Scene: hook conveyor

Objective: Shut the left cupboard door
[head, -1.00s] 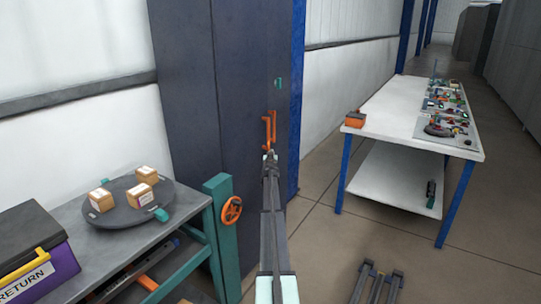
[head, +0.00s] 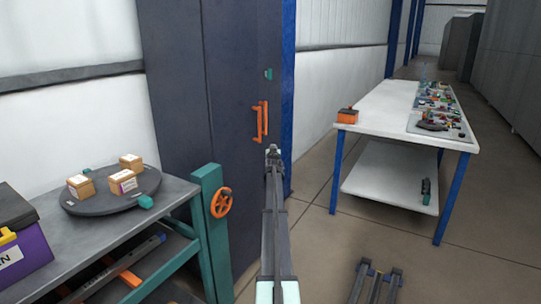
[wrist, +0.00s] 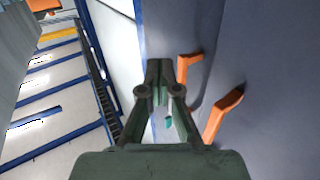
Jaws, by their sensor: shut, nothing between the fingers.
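A tall dark blue-grey cupboard (head: 175,95) stands left of centre in the head view, with a vertical seam down its front. An orange handle (head: 260,121) is on the panel right of the seam. The wrist view shows two orange handles, one close to the fingers (wrist: 187,66) and one lower right (wrist: 222,114). My gripper (head: 273,151) is shut and empty, just below and right of the handle in the head view. It also shows in the wrist view (wrist: 158,70), with a gap to the nearer handle. I cannot tell how far either door is open.
A grey bench (head: 170,201) at left carries a round dark tray (head: 105,202) with boxes. An orange handwheel (head: 221,203) sits on a green post (head: 207,240) before the cupboard. A white table (head: 385,107) stands right, with open floor between.

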